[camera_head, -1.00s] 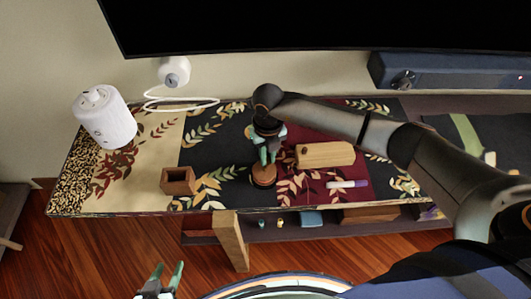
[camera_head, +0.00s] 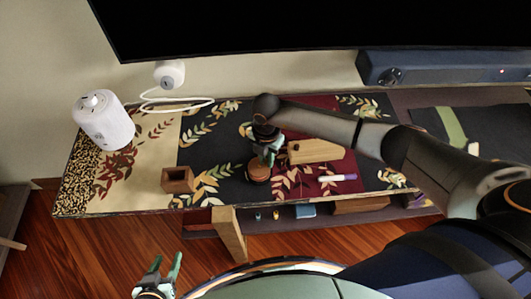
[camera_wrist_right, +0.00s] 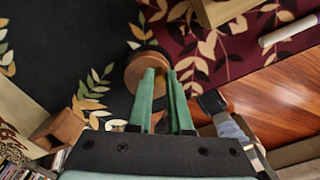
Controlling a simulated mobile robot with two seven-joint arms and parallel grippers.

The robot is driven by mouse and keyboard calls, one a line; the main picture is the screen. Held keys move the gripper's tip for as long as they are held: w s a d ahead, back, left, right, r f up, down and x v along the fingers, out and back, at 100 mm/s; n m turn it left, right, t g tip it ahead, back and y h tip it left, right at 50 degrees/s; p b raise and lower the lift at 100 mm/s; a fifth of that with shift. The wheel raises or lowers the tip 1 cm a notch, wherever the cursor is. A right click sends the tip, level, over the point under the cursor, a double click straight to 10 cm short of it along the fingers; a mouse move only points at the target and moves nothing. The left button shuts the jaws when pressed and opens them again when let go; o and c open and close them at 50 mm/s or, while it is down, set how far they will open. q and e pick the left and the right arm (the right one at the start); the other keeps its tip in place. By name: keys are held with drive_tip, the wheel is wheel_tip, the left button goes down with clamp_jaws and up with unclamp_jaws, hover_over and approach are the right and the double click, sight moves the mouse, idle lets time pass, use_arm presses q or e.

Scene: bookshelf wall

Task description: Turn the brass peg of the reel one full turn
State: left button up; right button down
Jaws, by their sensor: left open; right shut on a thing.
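The reel (camera_head: 257,172) is a round wooden piece lying on the dark part of the patterned cloth. In the right wrist view the reel (camera_wrist_right: 140,70) sits at the fingertips. My right gripper (camera_head: 268,161) reaches down to the reel's upper right side, its green fingers (camera_wrist_right: 162,74) nearly together. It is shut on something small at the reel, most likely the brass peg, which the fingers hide. My left gripper (camera_head: 159,271) is open and empty, low in front of the shelf, away from the reel.
A wooden block (camera_head: 315,151) lies just right of the reel, and a marker (camera_head: 338,178) lies beyond it. A small open wooden box (camera_head: 177,181) stands to the left. A white cylinder (camera_head: 104,121) stands at far left. Bare cloth separates box and reel.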

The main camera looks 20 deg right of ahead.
sight(266, 162)
drive_tip(key=shift+s+m+p, duration=0.2)
drive_tip(key=shift+m+p, duration=0.35)
drive_tip(key=shift+m, duration=0.55)
drive_tip(key=shift+a, duration=0.1)
drive_tip(key=c, duration=0.8)
unclamp_jaws()
drive_tip(key=shift+c, duration=0.2)
wheel_tip(266, 162, up, 13)
drive_tip(key=shift+f, duration=0.2)
